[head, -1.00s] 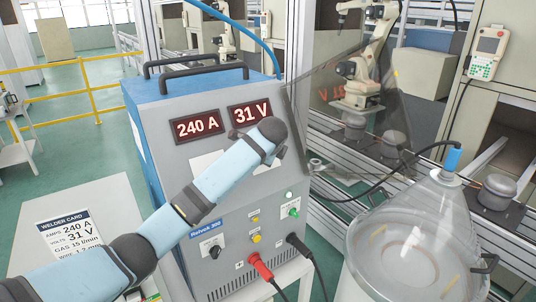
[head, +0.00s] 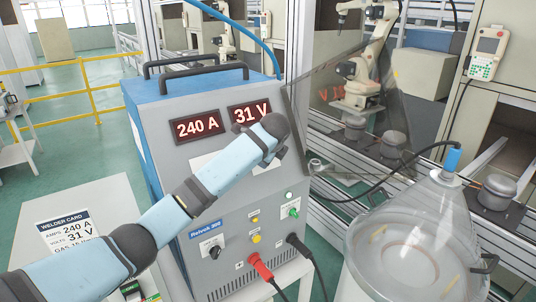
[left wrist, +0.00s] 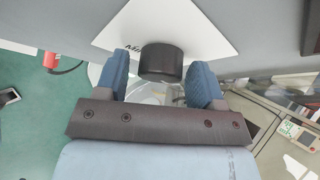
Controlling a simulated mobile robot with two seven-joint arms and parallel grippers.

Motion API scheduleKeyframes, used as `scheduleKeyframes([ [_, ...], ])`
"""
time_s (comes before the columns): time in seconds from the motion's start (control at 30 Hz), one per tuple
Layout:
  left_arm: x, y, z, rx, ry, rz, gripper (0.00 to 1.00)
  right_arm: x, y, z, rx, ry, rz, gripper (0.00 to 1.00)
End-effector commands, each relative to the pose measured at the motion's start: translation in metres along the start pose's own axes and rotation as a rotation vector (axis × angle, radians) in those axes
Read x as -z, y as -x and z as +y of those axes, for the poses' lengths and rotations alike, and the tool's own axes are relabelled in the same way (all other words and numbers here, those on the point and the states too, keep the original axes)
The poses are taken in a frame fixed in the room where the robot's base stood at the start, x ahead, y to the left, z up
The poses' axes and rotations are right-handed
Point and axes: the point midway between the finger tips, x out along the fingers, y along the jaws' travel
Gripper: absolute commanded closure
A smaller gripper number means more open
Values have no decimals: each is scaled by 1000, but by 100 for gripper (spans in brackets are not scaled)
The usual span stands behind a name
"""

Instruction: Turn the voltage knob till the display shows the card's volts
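The welder's voltage display (head: 249,112) reads 31 V, beside the current display (head: 197,126) reading 240 A. The welder card (head: 66,232) at the lower left shows 240 A and 31 V; its lower lines are covered by my left arm. In the left wrist view a black round knob (left wrist: 162,60) stands on a white plate (left wrist: 220,25) with part of a word, "Mi", visible. My left gripper (left wrist: 158,76) is open, its two blue fingers apart on either side of the knob with gaps showing. In the head view my arm hides the knob. My right gripper is in neither view.
Lower on the welder (head: 160,130) are a black selector knob (head: 211,246), small buttons, a green switch (head: 290,211), and red and black cable plugs. A clear cone-shaped hood (head: 410,240) stands at right. A transparent dark panel (head: 345,100) is behind it.

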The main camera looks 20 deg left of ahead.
Motion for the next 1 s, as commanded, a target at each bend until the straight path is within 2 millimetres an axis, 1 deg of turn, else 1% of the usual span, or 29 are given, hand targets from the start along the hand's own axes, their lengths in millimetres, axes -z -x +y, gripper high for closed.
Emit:
scheduleKeyframes([
  [0.3,0,1,0,1,0,1,33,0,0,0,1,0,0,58],
  [0.43,1,12,0,4,0,1,33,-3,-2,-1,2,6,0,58],
  [0.57,1,36,0,6,0,2,33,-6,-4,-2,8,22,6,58],
  [0.8,1,92,0,5,1,1,33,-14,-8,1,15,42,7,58],
  [0.9,1,111,0,4,0,1,33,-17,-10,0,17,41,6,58],
  [1.0,0,125,0,3,1,0,33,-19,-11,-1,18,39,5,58],
])
